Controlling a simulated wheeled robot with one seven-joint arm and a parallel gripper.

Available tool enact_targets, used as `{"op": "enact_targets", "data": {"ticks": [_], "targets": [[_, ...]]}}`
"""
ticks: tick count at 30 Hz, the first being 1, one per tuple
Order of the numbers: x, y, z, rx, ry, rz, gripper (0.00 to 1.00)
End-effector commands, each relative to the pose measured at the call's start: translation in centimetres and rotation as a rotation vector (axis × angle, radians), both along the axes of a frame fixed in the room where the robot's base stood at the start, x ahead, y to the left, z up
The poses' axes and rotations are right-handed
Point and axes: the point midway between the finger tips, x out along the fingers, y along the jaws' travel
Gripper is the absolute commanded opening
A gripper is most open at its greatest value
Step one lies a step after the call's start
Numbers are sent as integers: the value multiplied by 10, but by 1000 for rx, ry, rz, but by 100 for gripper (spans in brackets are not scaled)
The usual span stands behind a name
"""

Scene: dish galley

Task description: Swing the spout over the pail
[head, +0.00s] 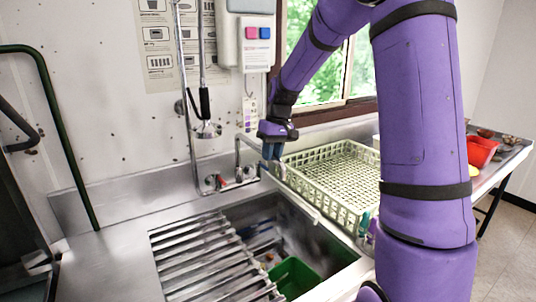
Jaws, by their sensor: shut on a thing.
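The metal spout (239,148) rises from the tap at the back of the sink and bends over to the right. My gripper (272,152) is at the spout's outer end and is shut on it. The fingers hide most of that end. A green pail (294,276) sits low in the sink basin, in front of the spout. Only its upper part shows clearly. The spout's end is behind the pail, near the basin's back edge, and not above it.
A slatted metal rack (205,258) covers the basin's left part. A pale green dish crate (348,215) stands right of the basin. A spray hose tap (207,129) hangs left of the spout. A red container (482,150) sits on the far right counter.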

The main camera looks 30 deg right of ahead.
Motion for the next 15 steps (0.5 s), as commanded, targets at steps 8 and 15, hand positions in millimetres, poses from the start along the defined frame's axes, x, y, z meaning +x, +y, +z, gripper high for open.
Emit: {"op": "enact_targets", "data": {"ticks": [8, 15], "targets": [[1, -4, 1, -6, -4, 1, 0], [1, -4, 1, -5, -4, 0, 48]]}}
